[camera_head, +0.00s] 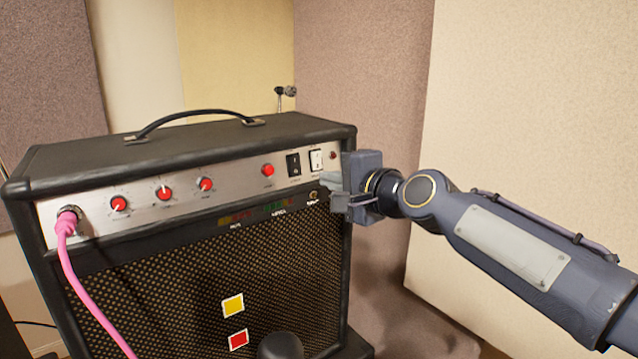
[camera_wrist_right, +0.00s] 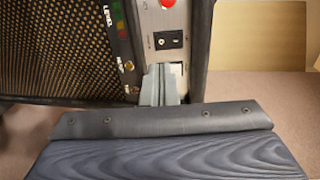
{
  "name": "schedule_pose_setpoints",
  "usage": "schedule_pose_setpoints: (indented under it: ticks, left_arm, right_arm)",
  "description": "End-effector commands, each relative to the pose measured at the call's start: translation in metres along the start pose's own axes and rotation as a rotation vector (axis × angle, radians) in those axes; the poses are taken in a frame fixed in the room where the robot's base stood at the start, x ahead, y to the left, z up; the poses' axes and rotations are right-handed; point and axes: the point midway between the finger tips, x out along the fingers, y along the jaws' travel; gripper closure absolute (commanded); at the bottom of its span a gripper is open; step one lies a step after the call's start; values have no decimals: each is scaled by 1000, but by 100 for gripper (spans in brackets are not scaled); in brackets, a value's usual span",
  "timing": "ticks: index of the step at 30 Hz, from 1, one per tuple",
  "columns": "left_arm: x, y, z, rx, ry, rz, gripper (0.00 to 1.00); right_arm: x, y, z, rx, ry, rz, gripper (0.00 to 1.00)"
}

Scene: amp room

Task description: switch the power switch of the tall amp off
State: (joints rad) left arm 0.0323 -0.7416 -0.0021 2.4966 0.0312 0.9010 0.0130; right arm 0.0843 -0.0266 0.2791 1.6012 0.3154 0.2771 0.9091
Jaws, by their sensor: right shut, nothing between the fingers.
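The amp (camera_head: 190,240) is a black cabinet with a silver control panel, and it fills the left half of the head view. Near the panel's right end are a black rocker switch (camera_head: 294,165) and a white rocker switch (camera_head: 316,160); their labels are too small to read. My right gripper (camera_head: 328,184) is shut and empty, with its tips just in front of the panel below the white switch. In the right wrist view, the shut fingers (camera_wrist_right: 163,70) partly cover the white switch (camera_wrist_right: 178,68); the black switch (camera_wrist_right: 168,40) is clear. I cannot tell whether the tips touch. My left gripper is out of view.
Several red knobs (camera_head: 165,193) line the panel. A pink cable (camera_head: 80,280) is plugged in at its left end. A black handle (camera_head: 195,120) arches over the amp's top. Padded wall panels (camera_head: 350,90) stand behind and to the right.

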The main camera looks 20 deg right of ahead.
Motion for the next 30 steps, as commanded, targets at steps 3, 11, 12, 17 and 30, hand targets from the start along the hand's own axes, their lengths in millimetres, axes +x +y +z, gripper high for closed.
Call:
schedule_pose_setpoints:
  ticks: [3,11,12,17,30]
  left_arm:
    - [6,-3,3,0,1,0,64]
    - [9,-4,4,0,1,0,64]
    - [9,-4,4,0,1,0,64]
    - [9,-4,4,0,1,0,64]
    - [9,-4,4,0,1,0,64]
  right_arm:
    - [-24,1,-1,-2,5,-5,100]
    - [-50,1,0,0,2,-2,100]
    - [-51,1,0,0,2,-2,100]
    - [-52,1,0,0,1,-2,100]
    - [-60,19,4,-62,-6,43,100]
